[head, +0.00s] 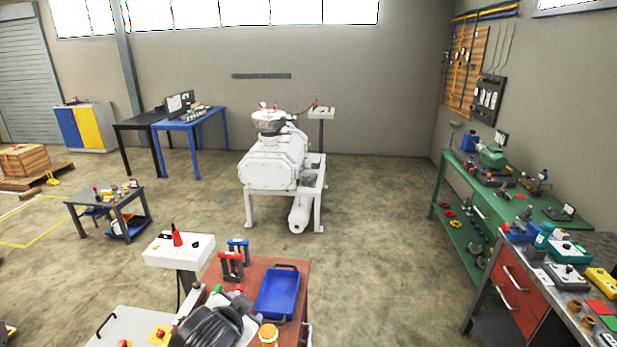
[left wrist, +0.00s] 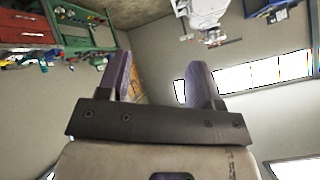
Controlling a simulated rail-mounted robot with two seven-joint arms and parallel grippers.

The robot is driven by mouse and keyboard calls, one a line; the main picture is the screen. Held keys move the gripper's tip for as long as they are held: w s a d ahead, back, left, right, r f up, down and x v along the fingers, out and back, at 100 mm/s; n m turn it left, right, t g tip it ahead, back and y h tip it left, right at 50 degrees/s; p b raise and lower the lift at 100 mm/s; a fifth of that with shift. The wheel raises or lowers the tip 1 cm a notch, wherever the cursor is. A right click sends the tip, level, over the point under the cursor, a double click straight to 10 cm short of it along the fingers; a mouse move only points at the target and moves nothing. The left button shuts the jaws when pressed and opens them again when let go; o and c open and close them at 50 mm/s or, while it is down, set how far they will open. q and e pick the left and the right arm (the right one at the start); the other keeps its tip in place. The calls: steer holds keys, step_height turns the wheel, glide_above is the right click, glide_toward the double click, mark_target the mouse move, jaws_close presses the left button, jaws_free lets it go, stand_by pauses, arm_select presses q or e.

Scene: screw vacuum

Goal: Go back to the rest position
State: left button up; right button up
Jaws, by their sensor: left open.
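My left gripper (left wrist: 160,75) shows in the left wrist view with its two purple-grey fingers apart. The picture from this wrist is tilted, with windows to the right. The fingers touch nothing that I can see. Neither gripper shows in the head view. The white screw vacuum machine (head: 275,165) stands on its frame in the middle of the room; part of a white machine (left wrist: 205,14) also shows at the top of the left wrist view.
A brown-topped table (head: 292,310) with a blue tray (head: 277,292) and a dark ribbed object (head: 208,328) is close at the bottom. A white control box (head: 178,250) stands beside it. A green workbench (head: 470,180) and red drawers (head: 512,285) line the right. The middle floor is clear.

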arm_select(q)
steer(key=s+a+f+n+g, duration=0.2)
steer(key=s+a+f, duration=0.1)
steer(key=s+f, duration=0.75)
steer(key=s+a+f+n+g, duration=0.25)
steer(key=s+f, duration=0.45)
steer(key=s, duration=0.7)
steer(key=s+a+f+n+g, duration=0.1)
steer(key=s+a+f+g, duration=0.15)
steer(key=s+f, duration=0.85)
steer(key=w+p+v, duration=0.1)
steer(key=p+v, duration=0.9)
steer(key=v, duration=0.1)
steer(key=w+d+r+p+v, duration=0.1)
steer(key=w+p+v, duration=0.1)
steer(key=p+v, duration=0.8)
steer(key=shift+r+y, duration=0.3)
steer(key=shift+r, duration=0.2)
